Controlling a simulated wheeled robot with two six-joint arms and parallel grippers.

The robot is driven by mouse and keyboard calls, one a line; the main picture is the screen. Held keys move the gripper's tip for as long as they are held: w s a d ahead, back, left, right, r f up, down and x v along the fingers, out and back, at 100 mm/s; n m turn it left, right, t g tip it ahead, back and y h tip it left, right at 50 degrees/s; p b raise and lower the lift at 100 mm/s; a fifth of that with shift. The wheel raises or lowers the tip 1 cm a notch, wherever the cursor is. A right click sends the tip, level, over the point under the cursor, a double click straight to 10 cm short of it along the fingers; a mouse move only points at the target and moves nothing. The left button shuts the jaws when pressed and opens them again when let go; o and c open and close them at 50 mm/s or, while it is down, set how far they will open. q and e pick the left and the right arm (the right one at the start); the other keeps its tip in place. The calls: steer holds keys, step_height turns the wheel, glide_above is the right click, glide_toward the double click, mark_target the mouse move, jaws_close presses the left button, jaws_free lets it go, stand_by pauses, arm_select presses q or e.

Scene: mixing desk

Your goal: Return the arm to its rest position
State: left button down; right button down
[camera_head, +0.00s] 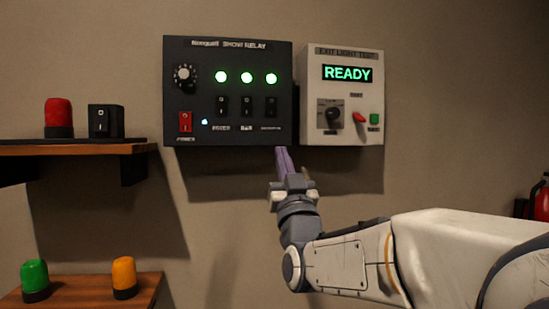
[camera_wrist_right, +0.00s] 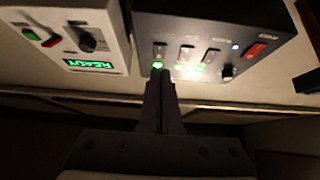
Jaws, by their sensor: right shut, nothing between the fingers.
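My right gripper (camera_head: 285,160) is shut and empty. In the head view its fingertips point up at the lower right edge of the black show relay panel (camera_head: 190,115), in front of the wall. In the right wrist view the shut fingers (camera_wrist_right: 160,95) reach toward the panel's lit green lamps (camera_wrist_right: 180,67). I cannot tell whether the tips touch the panel. My right arm (camera_head: 345,262) comes in from the lower right. My left gripper is not in view.
A white exit light test box (camera_head: 345,130) showing READY hangs right of the panel. A wooden upper shelf (camera_head: 70,148) holds a red lamp (camera_head: 58,115) and a black switch box (camera_head: 105,121). A lower shelf (camera_head: 80,290) holds green and orange lamps. A red extinguisher (camera_head: 541,200) stands far right.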

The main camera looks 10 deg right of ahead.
steer(key=a+f+n+g+y, duration=0.3)
steer(key=a+f+g+y, duration=0.4)
steer(key=f, duration=0.5)
steer(key=s+a+f+n+g+h, duration=0.1)
steer(key=s+a+f+g, duration=0.3)
steer(key=f, duration=0.4)
steer(key=s+a+f+n+g, duration=0.1)
steer(key=s+a+f+g, duration=0.25)
steer(key=f, duration=0.45)
steer(key=s+d+f+n+g+h, duration=0.1)
steer(key=s+f+g, duration=0.4)
steer(key=s, duration=0.7)
steer(key=s+d+f+n+g+h, duration=0.1)
steer(key=s+d+f+g+h, duration=0.2)
steer(key=s+f+g, duration=0.3)
steer(key=s+f, duration=0.3)
steer(key=s, duration=0.3)
steer(key=shift+s+d+f+n, duration=0.15)
steer(key=shift+s+f+n, duration=0.05)
steer(key=shift+s+n, duration=0.1)
steer(key=shift+w, duration=0.15)
